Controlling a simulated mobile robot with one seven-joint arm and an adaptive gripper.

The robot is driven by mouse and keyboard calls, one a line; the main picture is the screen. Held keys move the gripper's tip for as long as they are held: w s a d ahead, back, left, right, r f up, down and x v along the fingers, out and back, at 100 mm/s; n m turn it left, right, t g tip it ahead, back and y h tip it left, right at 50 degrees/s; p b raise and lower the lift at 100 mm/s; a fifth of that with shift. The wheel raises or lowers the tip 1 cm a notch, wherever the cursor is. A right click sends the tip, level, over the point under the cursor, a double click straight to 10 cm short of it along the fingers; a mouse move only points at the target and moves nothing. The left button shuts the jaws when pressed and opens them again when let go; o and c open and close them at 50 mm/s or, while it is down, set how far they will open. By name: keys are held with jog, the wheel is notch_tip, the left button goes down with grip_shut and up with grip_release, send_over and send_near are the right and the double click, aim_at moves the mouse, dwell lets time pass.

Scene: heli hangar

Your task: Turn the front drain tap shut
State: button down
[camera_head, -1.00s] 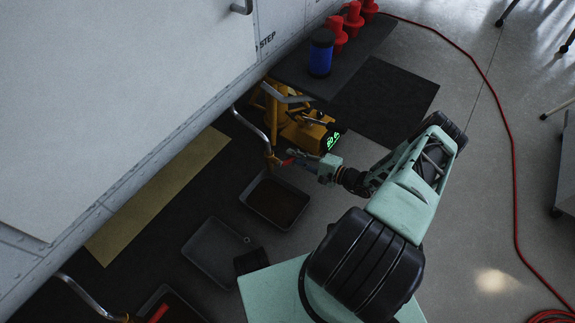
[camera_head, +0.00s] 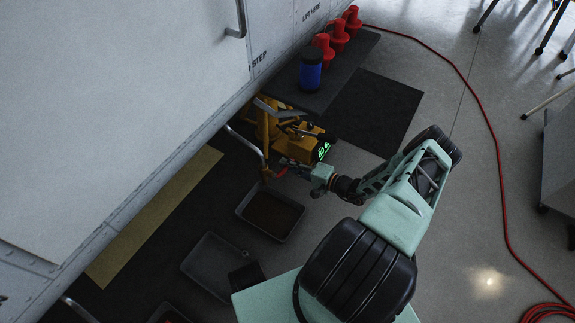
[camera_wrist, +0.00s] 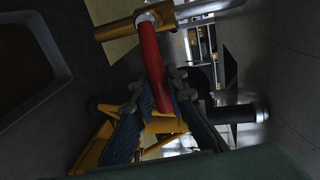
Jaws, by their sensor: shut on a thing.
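The front drain tap (camera_head: 265,172) sits at the lower end of a bent metal pipe (camera_head: 247,141) beside the hull. Its red lever (camera_wrist: 151,55) shows in the wrist view, standing out crosswise from the brass tap body (camera_wrist: 187,13). My gripper (camera_head: 284,171) is at the lever, to the right of the pipe. In the wrist view, my gripper (camera_wrist: 160,112) has a finger on each side of the lever and is shut on it. In the head view the lever is small and partly hidden by the fingers.
A drip tray (camera_head: 243,211) with dark contents lies below the tap, and an emptier grey tray (camera_head: 190,262) lies nearer. A yellow jack (camera_head: 297,148) with a green display stands close behind my gripper. A blue canister (camera_head: 311,72) stands farther back.

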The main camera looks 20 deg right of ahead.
jog(key=c, duration=1.9)
grip_release()
jog(key=shift+s, duration=0.1)
jog(key=v, duration=1.2)
jog(key=shift+r, duration=0.1)
